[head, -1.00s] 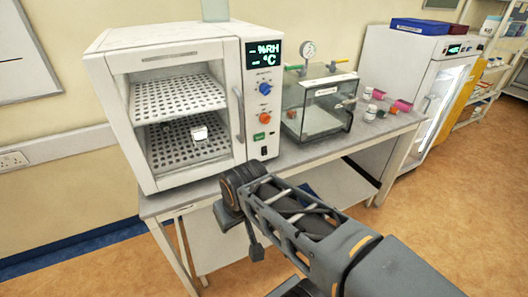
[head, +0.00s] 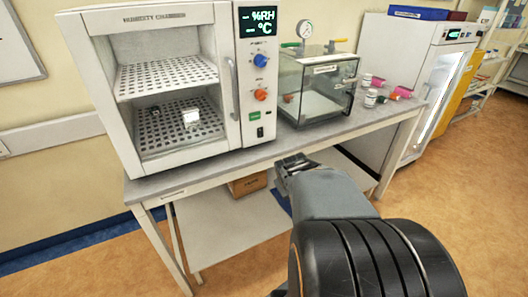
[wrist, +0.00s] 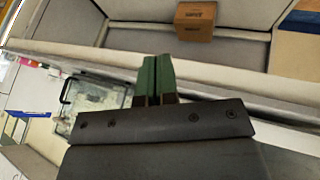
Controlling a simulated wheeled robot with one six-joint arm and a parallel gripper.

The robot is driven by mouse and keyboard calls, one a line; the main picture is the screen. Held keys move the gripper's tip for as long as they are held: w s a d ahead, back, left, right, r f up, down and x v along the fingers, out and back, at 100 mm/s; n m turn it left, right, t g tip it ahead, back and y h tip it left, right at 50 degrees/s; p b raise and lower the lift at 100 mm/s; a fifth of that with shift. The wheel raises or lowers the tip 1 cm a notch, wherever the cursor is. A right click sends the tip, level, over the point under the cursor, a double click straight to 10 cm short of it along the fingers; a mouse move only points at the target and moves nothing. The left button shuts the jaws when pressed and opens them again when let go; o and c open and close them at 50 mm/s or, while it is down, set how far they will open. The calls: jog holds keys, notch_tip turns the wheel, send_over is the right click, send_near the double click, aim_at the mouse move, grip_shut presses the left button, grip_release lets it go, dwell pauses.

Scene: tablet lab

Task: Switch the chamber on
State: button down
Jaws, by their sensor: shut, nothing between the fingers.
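The white humidity chamber (head: 100,105) stands on the bench at the left in the head view. Its display (head: 259,21) shows %RH and °C with dashes. Below are a blue knob (head: 260,60), an orange knob (head: 261,95), a green button (head: 254,116) and a small black switch (head: 260,132). The switch's position is too small to tell. My gripper (head: 292,165) is in front of the bench edge, below and right of the panel, apart from it. In the wrist view its green fingers (wrist: 155,75) are together with nothing between them.
The bench top (head: 290,145) has a clear front strip. A clear vacuum box (head: 318,95) with a gauge stands right of the chamber, and small bottles (head: 371,97) beyond it. A cardboard box (head: 248,184) sits on the lower shelf. A glass-door fridge (head: 433,100) stands at the right.

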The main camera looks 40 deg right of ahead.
aim_at(261, 136)
jog(key=w+d+f+n+t+h+b, duration=0.25)
jog(key=w+d+n+t, duration=0.2)
jog(key=d+n, duration=0.4)
jog(key=w+a+r+n+t+y, duration=0.4)
jog(key=r+n+t, duration=0.3)
jog(key=n, duration=0.3)
jog(key=shift+w+a+t+y, duration=0.35)
jog(key=shift+a+y, duration=0.2)
jog(key=shift+a, duration=0.15)
jog(key=w, duration=0.4)
jog(key=w+d+f, duration=0.1)
jog(key=w, duration=0.4)
jog(key=w+d, duration=0.1)
jog(key=w, duration=0.3)
jog(key=shift+w+f, duration=0.3)
jog(key=shift+f, duration=0.1)
jog(key=shift+f, duration=0.1)
